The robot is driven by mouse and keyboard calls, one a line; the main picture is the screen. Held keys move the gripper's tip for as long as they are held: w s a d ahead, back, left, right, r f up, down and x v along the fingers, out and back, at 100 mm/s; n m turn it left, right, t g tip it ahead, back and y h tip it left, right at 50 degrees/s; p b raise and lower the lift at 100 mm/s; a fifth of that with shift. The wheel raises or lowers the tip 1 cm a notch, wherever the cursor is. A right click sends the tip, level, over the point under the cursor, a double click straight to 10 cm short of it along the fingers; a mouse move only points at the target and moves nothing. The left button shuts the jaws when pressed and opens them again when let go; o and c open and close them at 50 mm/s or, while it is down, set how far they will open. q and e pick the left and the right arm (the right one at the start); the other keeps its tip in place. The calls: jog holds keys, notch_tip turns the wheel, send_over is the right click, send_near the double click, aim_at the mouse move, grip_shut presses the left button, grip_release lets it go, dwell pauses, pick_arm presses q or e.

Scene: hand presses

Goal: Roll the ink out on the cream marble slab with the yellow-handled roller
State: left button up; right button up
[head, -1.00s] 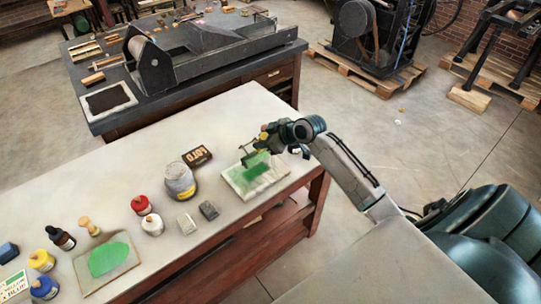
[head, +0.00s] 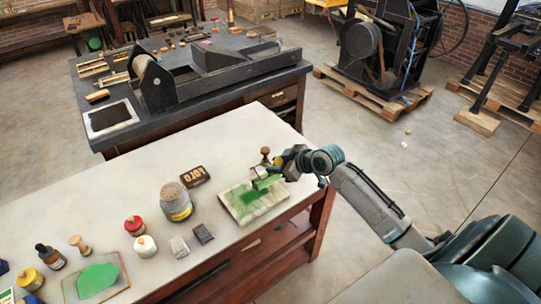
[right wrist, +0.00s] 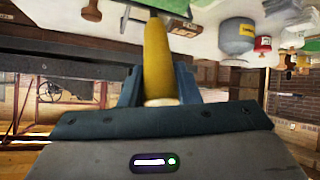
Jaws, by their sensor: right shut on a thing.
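The cream marble slab (head: 239,211) lies near the right end of the pale table, with patchy green ink (head: 249,195) on it. My right gripper (head: 274,168) is shut on the yellow handle of the roller, over the slab's far right part. The roller (head: 262,182) has a green-inked drum at the slab; I cannot tell whether it touches the surface. My left gripper is not in view.
Further left are bottles and a glass plate with green ink (head: 97,279). A wooden-knobbed item (head: 265,152) stands behind the slab.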

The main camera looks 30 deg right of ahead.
jog(key=s+f, duration=0.1)
jog(key=s, duration=0.2)
jog(key=s+f, duration=0.1)
jog(key=shift+s+d+f, duration=0.15)
jog(key=shift+s+f, duration=0.15)
jog(key=shift+s, duration=0.1)
dwell(0.4)
jog(key=shift+f+b, duration=0.35)
jog(key=shift+b, duration=0.05)
dwell(0.5)
jog(key=shift+w, duration=0.1)
